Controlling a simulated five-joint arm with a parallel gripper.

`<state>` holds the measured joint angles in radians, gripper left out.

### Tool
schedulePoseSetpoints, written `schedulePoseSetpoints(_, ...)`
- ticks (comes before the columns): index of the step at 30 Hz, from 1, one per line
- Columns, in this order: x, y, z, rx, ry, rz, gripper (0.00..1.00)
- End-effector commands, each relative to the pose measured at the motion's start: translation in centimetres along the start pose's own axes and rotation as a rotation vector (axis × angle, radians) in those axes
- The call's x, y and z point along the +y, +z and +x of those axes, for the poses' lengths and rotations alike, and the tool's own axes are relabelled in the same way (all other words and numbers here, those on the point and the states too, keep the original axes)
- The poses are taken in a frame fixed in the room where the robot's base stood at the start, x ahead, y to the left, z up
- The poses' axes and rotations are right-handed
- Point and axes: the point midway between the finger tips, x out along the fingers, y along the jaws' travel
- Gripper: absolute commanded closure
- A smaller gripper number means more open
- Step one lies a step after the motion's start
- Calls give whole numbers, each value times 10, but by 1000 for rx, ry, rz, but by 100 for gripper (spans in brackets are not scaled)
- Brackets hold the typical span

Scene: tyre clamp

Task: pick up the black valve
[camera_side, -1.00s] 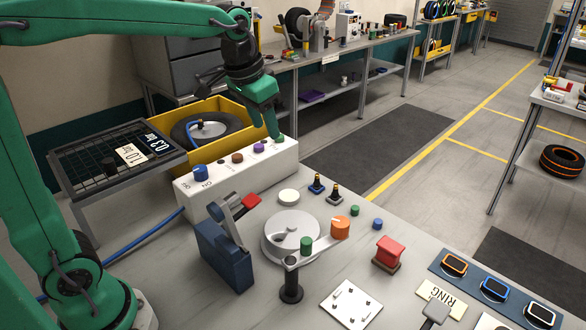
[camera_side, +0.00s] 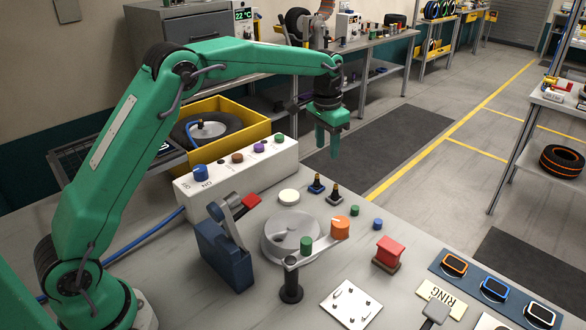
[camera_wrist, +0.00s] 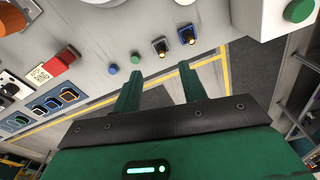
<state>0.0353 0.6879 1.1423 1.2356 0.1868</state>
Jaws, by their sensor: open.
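The black valve (camera_side: 334,194) stands upright on the grey bench, a small dark piece with a brassy tip. A similar valve with a blue base (camera_side: 316,183) stands just left of it. In the wrist view the black valve (camera_wrist: 160,47) lies ahead of the gap between my fingers, and the blue-based valve (camera_wrist: 187,36) is right of it. My gripper (camera_side: 327,148) points down, open and empty, above and beyond the two valves near the bench's far edge. It also shows in the wrist view (camera_wrist: 160,70), its fingers apart and not touching either valve.
A white button box (camera_side: 240,175) stands left of the valves. A white disc (camera_side: 289,196), green cap (camera_side: 355,210) and blue cap (camera_side: 378,224) are close by. The round clamp plate (camera_side: 285,235), orange knob (camera_side: 340,228) and red block (camera_side: 389,251) sit nearer the camera.

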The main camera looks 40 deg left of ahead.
Motion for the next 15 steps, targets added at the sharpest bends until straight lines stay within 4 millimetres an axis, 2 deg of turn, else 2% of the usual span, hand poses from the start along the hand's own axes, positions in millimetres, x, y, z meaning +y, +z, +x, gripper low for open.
schedulePoseSetpoints(1, 0, -6, 13, -13, 3, 6, 58)
schedulePoseSetpoints(7, -2, -24, 53, -51, 11, 26, 58)
schedulePoseSetpoints(11, -2, -30, 70, -66, 14, 36, 58)
schedulePoseSetpoints(15, -2, -33, 78, -74, 16, 41, 58)
